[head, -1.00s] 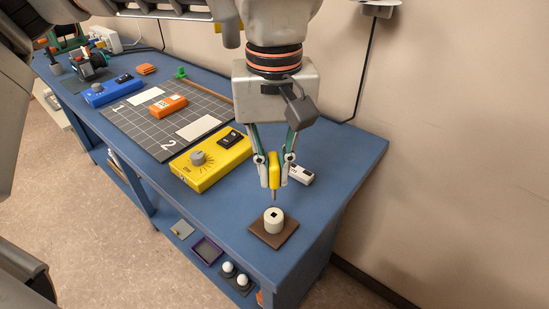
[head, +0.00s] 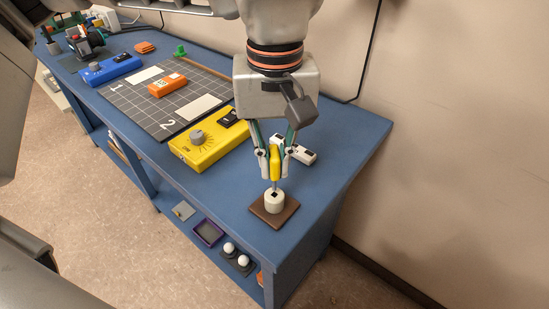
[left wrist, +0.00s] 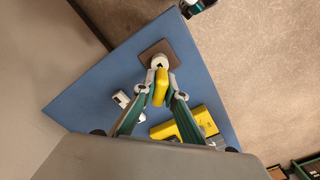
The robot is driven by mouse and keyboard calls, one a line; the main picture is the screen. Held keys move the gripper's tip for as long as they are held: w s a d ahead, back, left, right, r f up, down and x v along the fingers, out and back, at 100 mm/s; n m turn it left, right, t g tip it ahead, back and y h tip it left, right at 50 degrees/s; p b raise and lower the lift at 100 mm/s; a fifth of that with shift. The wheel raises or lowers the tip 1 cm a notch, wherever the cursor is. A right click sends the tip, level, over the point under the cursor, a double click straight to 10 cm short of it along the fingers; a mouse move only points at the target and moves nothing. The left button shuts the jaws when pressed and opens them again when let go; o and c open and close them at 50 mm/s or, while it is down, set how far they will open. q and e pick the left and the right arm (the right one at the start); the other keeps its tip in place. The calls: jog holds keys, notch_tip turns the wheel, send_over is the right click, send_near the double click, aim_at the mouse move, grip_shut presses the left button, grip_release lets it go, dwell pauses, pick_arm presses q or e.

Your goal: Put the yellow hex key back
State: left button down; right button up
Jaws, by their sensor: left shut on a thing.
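The yellow hex key (head: 275,163) is upright in my left gripper (head: 275,172), which is shut on its yellow handle. Its grey shaft points down, and its tip is at the square hole in the top of the white round holder (head: 274,203). I cannot tell whether the tip is inside the hole. The holder stands on a brown square base (head: 260,213) near the table's end. In the left wrist view the yellow handle (left wrist: 160,88) sits between the fingertips, with the white holder (left wrist: 158,61) just beyond. My right gripper is not in view.
A yellow box with a knob (head: 205,143) stands left of the gripper. A white and black device (head: 300,152) lies just behind it. A dark grid mat (head: 150,108) with an orange box (head: 167,88) lies farther left. The blue table (head: 340,150) is bare at right.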

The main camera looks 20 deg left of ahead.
aim_at(274, 190)
pick_arm(q)
jog(key=shift+f, duration=0.15)
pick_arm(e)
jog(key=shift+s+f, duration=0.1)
pick_arm(q)
jog(key=shift+f+b, duration=0.75)
jog(key=shift+f, duration=1.6)
jog(key=c, duration=2)
grip_release()
jog(key=shift+r, duration=0.1)
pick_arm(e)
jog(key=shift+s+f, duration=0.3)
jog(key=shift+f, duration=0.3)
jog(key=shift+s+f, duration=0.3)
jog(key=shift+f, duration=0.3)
pick_arm(q)
jog(key=o, duration=0.8)
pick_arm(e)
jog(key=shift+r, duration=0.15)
